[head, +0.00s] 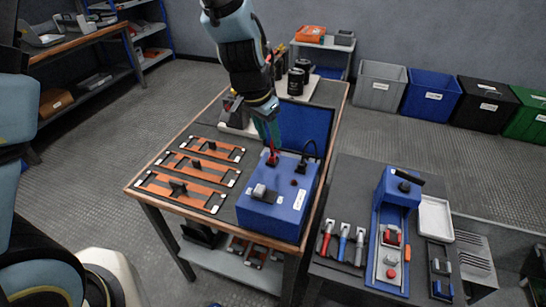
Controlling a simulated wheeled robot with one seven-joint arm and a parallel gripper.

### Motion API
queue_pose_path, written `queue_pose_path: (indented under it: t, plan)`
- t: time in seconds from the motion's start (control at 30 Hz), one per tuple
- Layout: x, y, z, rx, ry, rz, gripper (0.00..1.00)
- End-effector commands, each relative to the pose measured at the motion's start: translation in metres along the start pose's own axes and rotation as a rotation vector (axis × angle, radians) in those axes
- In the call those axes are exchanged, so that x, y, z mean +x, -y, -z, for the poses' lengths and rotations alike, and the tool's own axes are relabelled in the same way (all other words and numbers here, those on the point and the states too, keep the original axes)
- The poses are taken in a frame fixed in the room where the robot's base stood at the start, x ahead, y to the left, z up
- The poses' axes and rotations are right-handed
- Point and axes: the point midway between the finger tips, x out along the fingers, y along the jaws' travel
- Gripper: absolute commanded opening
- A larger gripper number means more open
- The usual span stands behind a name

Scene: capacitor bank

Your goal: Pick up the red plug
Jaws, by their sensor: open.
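The red plug (272,158) is small and stands at the back left of the top of a blue box (282,206). The box sits on the front right of the wooden-edged workbench (197,140). My gripper (271,147) points down directly over the red plug, with its fingertips at or very near the plug's top. The jaws are open. The fingers partly cover the plug, and I cannot tell whether they touch it.
A black plug with a cable (304,162) stands right of the red plug. A grey connector (260,190) is at the box's front. Orange racks (178,188) lie on the left. Black cylinders (296,80) stand behind. A side table (345,200) holds tools.

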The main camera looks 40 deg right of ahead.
Motion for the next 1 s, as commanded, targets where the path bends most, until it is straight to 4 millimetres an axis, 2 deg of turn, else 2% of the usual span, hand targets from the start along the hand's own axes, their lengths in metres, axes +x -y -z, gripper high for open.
queue_pose_path:
  t: [0.4,0.7,0.77,1.0]
  plan:
    - [0.045,0.001,-0.001,-0.001,0.002,0.000,0.46]
    - [0.050,0.001,-0.001,-0.001,-0.001,0.001,0.46]
    - [0.050,0.001,-0.001,-0.001,-0.001,0.001,0.41]
    - [0.050,0.001,-0.001,-0.001,-0.001,0.001,0.14]
